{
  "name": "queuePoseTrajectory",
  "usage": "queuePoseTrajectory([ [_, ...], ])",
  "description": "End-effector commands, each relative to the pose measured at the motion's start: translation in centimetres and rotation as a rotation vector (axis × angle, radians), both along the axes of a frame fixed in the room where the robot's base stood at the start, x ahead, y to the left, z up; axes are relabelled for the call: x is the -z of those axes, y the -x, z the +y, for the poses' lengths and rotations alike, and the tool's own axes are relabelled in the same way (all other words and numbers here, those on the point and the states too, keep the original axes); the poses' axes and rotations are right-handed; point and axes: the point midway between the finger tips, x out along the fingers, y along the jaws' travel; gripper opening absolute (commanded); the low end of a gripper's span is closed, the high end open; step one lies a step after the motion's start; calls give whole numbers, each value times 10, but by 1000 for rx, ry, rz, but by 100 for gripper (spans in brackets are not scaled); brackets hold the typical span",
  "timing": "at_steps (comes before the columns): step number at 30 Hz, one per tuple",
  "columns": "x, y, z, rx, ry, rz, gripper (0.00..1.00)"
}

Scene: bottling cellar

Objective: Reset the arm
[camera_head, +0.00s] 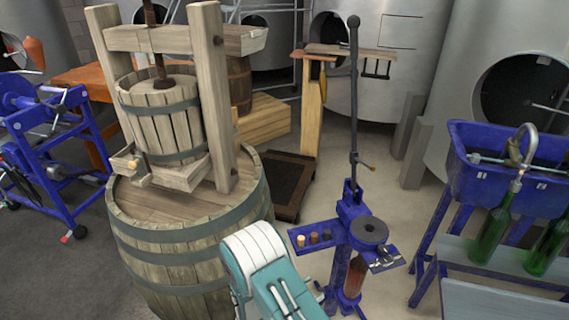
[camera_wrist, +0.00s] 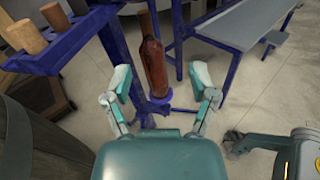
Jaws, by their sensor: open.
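My gripper (camera_wrist: 162,85) shows in the wrist view with its two teal fingers spread wide and nothing between them. Beyond the fingers, a reddish-brown bottle (camera_wrist: 153,62) stands upright on a blue round rest of the blue corking stand. I cannot tell the exact gap between fingers and bottle. In the head view my teal and white arm reaches in at the bottom middle, in front of the barrel and beside the blue corking stand (camera_head: 352,226). The fingers are hidden there. The brown bottle (camera_head: 355,276) shows low in the stand.
Several corks (camera_head: 314,238) stand on the stand's blue side shelf. A large barrel (camera_head: 180,240) carries a wooden press (camera_head: 168,115) at left. A blue filling trough (camera_head: 500,165) with green bottles (camera_head: 490,230) is at right. Pale floor lies between stand and trough.

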Motion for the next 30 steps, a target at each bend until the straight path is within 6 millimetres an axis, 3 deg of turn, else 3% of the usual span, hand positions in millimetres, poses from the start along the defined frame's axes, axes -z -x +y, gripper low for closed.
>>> queuePoseTrajectory([
  [8, -48, -1, -15, 161, -111, -60, 74],
  [14, -103, 9, -40, 355, -272, -138, 74],
  [21, -162, 34, -70, 587, -502, -246, 74],
  [30, -223, 76, -88, 834, -813, -403, 74],
])
